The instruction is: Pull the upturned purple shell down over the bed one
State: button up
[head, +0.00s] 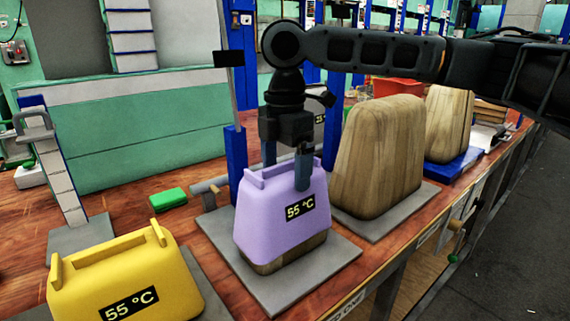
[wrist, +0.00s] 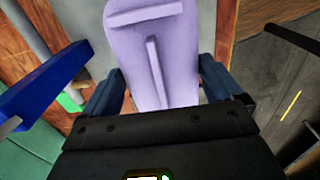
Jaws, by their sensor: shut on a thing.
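A strip of wood shows below the shell's lower edge, above a grey base plate (head: 333,262). My gripper (head: 287,165) comes down from above and is shut on the upper part of the shell. In the wrist view, the purple shell (wrist: 175,50) lies between the two dark blue fingers of my gripper (wrist: 160,88), with raised ridges on its top. The inside of the shell and most of the block are hidden.
A yellow shell (head: 130,275) stands at the front left. Bare wooden blocks (head: 377,155) stand on plates to the right. A blue post (head: 236,160) rises close behind the purple shell. A green block (head: 167,199) lies on the bench. The bench edge drops to the floor at right.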

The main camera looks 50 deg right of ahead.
jog(key=shift+f, duration=0.35)
jog(key=o, duration=1.3)
notch_tip(320, 180, up, 8)
jog(key=shift+f+p, duration=0.1)
jog(key=shift+p, duration=0.25)
